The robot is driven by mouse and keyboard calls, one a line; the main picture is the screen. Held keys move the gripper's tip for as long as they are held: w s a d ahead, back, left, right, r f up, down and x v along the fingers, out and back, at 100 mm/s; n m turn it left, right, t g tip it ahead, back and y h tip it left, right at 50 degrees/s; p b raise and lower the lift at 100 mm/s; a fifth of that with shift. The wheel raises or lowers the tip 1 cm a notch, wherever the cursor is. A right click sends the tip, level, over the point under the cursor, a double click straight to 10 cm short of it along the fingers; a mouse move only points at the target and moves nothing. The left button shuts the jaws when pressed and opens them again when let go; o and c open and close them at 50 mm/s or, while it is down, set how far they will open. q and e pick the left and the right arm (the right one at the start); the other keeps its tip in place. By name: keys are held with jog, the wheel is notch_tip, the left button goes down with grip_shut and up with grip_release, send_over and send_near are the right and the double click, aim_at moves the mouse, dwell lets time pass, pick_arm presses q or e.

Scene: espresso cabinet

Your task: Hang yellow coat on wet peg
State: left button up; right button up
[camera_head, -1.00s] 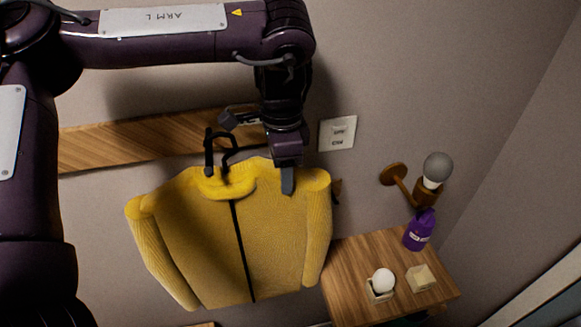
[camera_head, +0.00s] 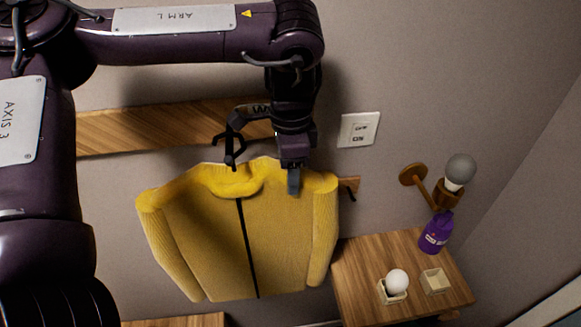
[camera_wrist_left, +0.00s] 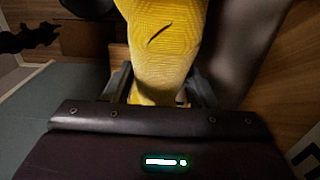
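The yellow coat (camera_head: 275,240) hangs upright in front of the wall, with a dark line down its front. My left gripper (camera_head: 293,183) is at its right shoulder. In the left wrist view, the yellow cloth (camera_wrist_left: 160,45) lies between the two fingers of my left gripper (camera_wrist_left: 160,88), which is shut on it. A black peg (camera_head: 230,150) stands at the coat's collar, below a dark label with a letter W partly hidden by my arm. I cannot tell whether the collar is on the peg or beside it. My right gripper is not in view.
A wooden board (camera_head: 150,130) runs along the wall behind. A switch plate (camera_head: 359,129) and a wall lamp (camera_head: 460,168) are at the right. A wooden table (camera_head: 365,255) below holds a purple bottle (camera_head: 436,233), a white ball (camera_head: 397,281) and a small box (camera_head: 435,281).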

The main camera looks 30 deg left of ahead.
pick_arm(q)
jog(key=o, duration=0.5)
jog(key=shift+r, duration=3.95)
